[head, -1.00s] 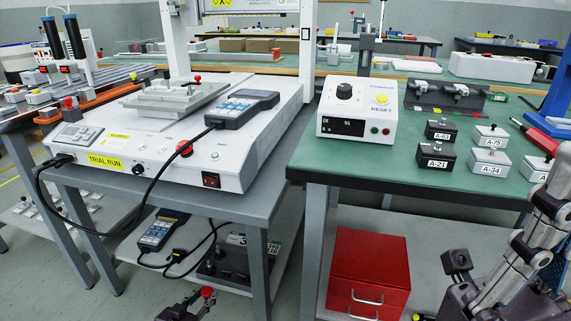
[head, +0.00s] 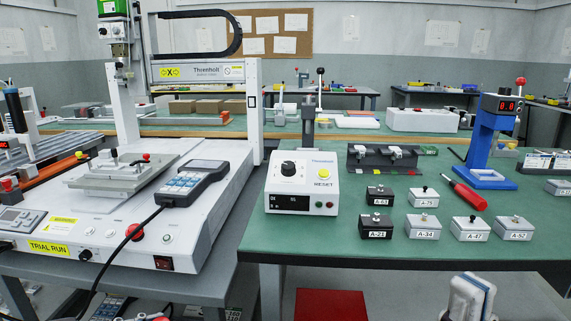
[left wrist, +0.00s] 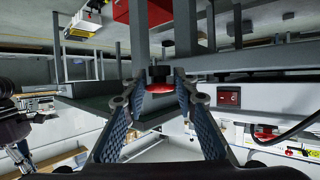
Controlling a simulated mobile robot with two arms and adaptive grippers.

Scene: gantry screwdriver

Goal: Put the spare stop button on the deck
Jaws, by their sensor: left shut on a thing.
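My left gripper (left wrist: 157,84) is shut on the spare stop button (left wrist: 160,87), with a red head and a dark body, in the left wrist view. That view is turned upside down, and the button is held in the air near the bench legs. The deck (head: 215,225) is the white machine top at left in the head view, with a TRIAL RUN label and a red stop button (head: 134,231) on its front. My right arm's end (head: 470,297) shows at the bottom right, before the green bench; its fingertips are not clear.
On the deck stand a grey fixture plate (head: 122,175) and a handheld pendant (head: 190,182) with a black cable. The green bench (head: 350,228) carries a reset box (head: 302,183), several labelled blocks and a red screwdriver (head: 466,194).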

